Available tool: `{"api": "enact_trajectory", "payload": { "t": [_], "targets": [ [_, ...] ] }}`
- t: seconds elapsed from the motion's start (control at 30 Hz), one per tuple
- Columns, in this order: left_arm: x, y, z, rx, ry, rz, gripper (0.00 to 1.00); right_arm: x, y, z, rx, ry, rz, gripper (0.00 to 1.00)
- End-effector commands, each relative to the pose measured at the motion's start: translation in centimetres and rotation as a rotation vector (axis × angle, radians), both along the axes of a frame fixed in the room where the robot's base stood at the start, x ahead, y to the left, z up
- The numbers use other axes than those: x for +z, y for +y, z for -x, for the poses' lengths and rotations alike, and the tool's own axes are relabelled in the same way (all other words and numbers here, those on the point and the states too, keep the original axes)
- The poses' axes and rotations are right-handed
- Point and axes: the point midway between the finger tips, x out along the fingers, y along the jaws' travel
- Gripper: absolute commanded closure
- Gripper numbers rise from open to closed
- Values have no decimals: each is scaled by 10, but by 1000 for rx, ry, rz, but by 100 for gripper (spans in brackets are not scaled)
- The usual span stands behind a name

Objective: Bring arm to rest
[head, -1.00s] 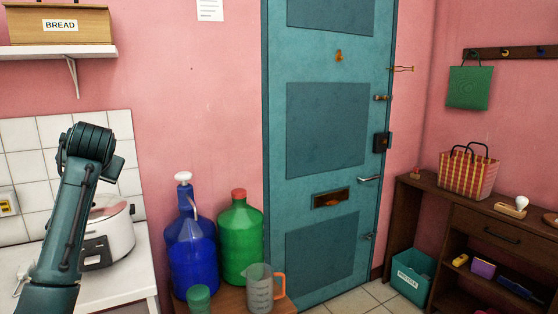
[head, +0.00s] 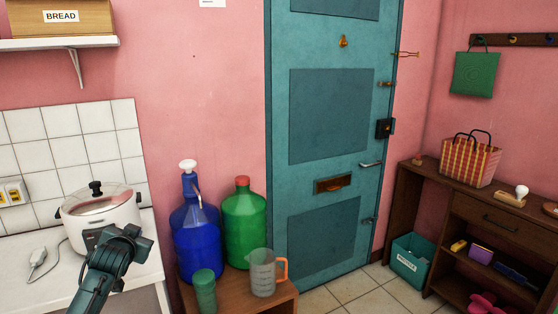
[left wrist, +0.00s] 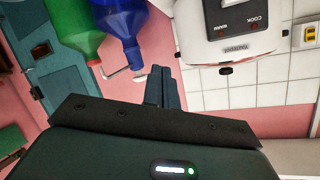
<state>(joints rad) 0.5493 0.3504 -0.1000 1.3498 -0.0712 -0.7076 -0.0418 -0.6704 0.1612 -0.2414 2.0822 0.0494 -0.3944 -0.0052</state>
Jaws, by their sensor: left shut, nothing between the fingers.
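My left arm (head: 112,268) comes in low at the left of the head view, in front of the white counter and partly over the rice cooker's lower front. My left gripper (left wrist: 162,75) shows in the left wrist view with its two dark fingers together and nothing between them. I cannot make out its fingertips in the head view. My right gripper is in neither view.
A white rice cooker (head: 101,216) stands on the counter, also in the wrist view (left wrist: 228,30). Blue (head: 196,240) and green (head: 244,225) bottles stand beside a measuring jug (head: 262,272) and green canister (head: 205,290). A teal door (head: 330,225) and wooden shelf unit (head: 440,190) lie right.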

Motion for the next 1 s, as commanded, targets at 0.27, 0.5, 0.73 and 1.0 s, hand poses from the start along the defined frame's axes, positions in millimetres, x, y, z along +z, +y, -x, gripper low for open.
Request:
{"api": "enact_trajectory", "payload": {
  "t": [0.27,0.5,0.73,1.0],
  "targets": [
    [21,-43,-2,-157,-261,104,100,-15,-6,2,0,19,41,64],
    [-69,-94,59,-228,-141,146,100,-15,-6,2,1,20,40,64],
    [-162,-161,174,-306,23,247,100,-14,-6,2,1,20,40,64],
    [-211,-224,327,-339,202,410,100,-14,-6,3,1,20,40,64]
  ]
}}
